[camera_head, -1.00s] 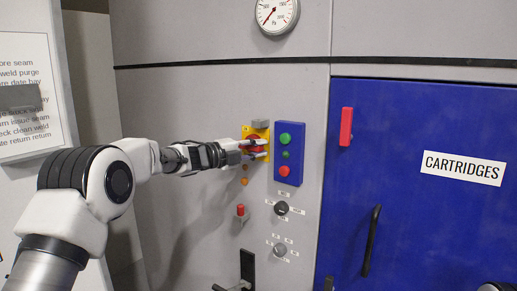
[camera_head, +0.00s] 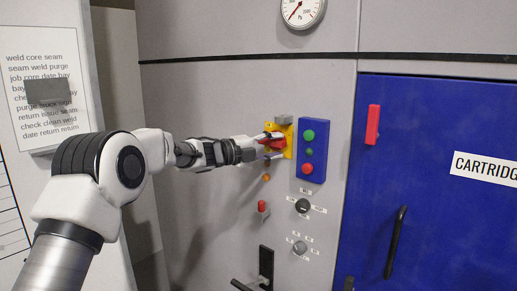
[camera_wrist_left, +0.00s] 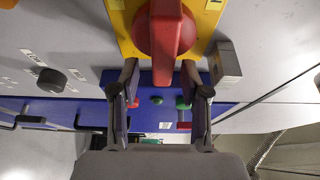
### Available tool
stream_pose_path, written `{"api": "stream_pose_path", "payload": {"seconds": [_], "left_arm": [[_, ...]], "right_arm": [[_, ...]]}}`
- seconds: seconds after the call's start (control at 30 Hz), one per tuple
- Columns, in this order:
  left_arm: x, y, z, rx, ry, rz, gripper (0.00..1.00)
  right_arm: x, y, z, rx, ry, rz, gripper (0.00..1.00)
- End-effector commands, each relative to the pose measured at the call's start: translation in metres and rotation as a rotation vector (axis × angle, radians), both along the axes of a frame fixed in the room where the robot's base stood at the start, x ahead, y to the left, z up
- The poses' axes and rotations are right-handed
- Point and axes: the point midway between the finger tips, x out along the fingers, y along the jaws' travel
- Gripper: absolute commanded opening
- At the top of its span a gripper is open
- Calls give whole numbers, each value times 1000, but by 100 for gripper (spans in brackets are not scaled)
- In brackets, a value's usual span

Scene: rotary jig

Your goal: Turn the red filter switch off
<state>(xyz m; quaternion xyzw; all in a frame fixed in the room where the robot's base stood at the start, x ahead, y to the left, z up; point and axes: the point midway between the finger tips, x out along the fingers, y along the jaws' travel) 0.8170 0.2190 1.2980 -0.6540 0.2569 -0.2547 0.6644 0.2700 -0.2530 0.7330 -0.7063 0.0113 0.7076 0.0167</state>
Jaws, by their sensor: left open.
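A red rotary switch (camera_head: 274,143) with a bar handle sits on a yellow plate (camera_head: 289,130) on the grey panel. In the left wrist view, the red handle (camera_wrist_left: 166,40) points toward my gripper from a round red base. My left gripper (camera_head: 272,147) is open at this switch. In the wrist view, its fingertips (camera_wrist_left: 160,70) lie on either side of the handle's end, with small gaps visible. Contact cannot be made out. The plate's markings are too small to read. My right gripper is not in view.
A blue button box (camera_head: 314,150) stands close right of the switch, and a grey block (camera_head: 284,119) sits above it. Below are an orange lamp (camera_head: 267,177), a small red toggle (camera_head: 262,207) and two knobs (camera_head: 302,205). The blue door (camera_head: 440,230) has a black handle (camera_head: 396,241).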

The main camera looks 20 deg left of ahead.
Motion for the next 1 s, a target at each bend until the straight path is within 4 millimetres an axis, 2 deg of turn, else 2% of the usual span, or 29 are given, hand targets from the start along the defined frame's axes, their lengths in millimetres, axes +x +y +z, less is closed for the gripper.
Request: {"api": "stream_pose_path", "payload": {"seconds": [0.2,0.4,0.9,0.97,1.0], "left_arm": [[-43,39,2,-6,0,2,46],[-69,64,2,-1,-2,3,46],[-74,67,1,1,-1,1,46],[-73,67,-4,1,7,1,46],[-71,67,-13,2,20,0,46]], "right_arm": [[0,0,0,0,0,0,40],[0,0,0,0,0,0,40],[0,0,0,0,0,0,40],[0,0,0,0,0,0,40],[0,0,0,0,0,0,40]]}}
